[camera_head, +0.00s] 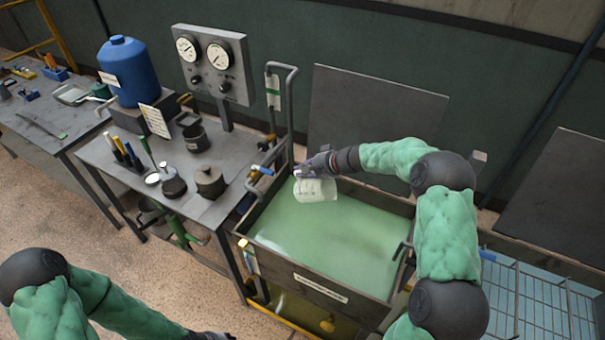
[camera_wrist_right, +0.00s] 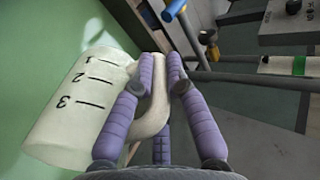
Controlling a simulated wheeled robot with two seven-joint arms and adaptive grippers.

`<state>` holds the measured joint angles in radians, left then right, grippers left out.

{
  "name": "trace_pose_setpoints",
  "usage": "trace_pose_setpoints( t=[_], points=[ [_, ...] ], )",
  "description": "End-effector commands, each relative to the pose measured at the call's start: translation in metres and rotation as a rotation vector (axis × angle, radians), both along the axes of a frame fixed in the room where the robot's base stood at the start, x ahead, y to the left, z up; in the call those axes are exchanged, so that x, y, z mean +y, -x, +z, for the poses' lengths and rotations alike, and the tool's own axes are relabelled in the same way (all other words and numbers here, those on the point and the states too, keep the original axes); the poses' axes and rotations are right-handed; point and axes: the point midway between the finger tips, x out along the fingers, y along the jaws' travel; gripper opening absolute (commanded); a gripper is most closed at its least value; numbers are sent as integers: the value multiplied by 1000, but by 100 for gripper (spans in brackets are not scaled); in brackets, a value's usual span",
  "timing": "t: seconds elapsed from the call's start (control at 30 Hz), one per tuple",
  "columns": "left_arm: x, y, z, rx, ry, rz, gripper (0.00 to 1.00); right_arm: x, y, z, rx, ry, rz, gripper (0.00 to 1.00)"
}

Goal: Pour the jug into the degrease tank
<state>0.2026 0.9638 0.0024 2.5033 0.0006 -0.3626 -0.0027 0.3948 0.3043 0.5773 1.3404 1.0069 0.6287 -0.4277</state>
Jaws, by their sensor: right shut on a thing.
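The jug (camera_head: 315,189) is pale and translucent, with black marks 1, 2 and 3 that show in the right wrist view (camera_wrist_right: 75,108). My right gripper (camera_head: 318,165) is shut on its handle. The jug hangs tilted over the far left part of the degrease tank (camera_head: 318,288), a grey rectangular tank filled with green liquid. I cannot tell whether anything flows from the jug. My left arm shows at the lower left, and its gripper (camera_head: 215,336) is mostly cut off by the bottom edge, so its fingers are hidden.
A metal bench (camera_head: 105,152) left of the tank holds a blue drum (camera_head: 130,75), dark pots and a gauge panel (camera_head: 213,62). A bent pipe (camera_head: 291,115) with a blue-handled valve rises at the tank's far left corner. A wire rack (camera_head: 535,300) stands at right.

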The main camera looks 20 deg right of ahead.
Motion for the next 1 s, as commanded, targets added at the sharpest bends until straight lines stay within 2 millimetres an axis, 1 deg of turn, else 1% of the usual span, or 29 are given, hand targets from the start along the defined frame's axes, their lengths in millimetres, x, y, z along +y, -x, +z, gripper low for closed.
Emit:
trace_pose_setpoints(
  t=[0.03, 1.0],
  points=[
    [0, 0, -4, 0, 0, 0, 47, -1, 0, 0, -7, -3, -1, 0],
    [0, 0, -45, 0, 0, 0, 47, -5, 5, 12, -101, -84, -1, 0]
  ],
)
